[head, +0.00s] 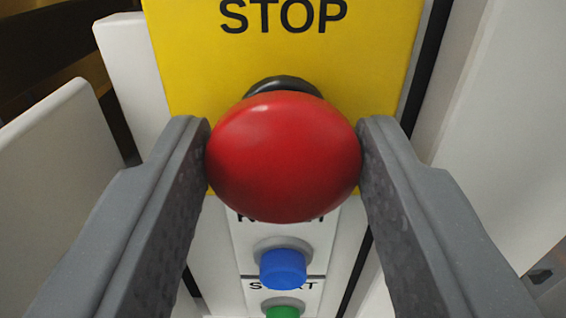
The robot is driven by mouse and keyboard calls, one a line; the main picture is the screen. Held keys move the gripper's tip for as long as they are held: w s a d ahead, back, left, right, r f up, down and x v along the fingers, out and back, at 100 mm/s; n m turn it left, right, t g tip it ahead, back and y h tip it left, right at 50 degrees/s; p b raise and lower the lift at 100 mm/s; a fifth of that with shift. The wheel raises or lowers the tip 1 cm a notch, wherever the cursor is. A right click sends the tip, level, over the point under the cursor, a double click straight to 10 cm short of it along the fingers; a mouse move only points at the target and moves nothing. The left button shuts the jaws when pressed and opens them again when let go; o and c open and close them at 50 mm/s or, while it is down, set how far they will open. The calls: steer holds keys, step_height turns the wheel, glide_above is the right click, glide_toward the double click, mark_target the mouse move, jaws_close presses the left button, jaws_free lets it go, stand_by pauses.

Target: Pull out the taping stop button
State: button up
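The stop button (284,158) is a large red mushroom head on a black collar (284,85), mounted on a yellow plate (190,60) marked STOP. My gripper (284,150) has one finger on the left side and one on the right side of the red head. Both fingers meet the edges of the head, with no gap visible at either side. The head hides part of the collar and the lower part of the yellow plate.
Below the stop button, a blue button (283,268) and a green button (283,311) sit on a white panel (225,262), with a START label between them. A label above the blue button is partly hidden. White panels stand at left (60,180) and right (510,130).

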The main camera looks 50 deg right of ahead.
jaws_close()
steer(key=shift+s+a+f, duration=0.1)
steer(key=shift+s+a, duration=0.3)
steer(key=shift+a, duration=0.05)
steer(key=o, duration=1)
jaws_free()
steer(key=shift+o, duration=0.2)
steer(key=b+v, duration=0.1)
steer(key=v, duration=1.3)
steer(key=shift+d, duration=0.1)
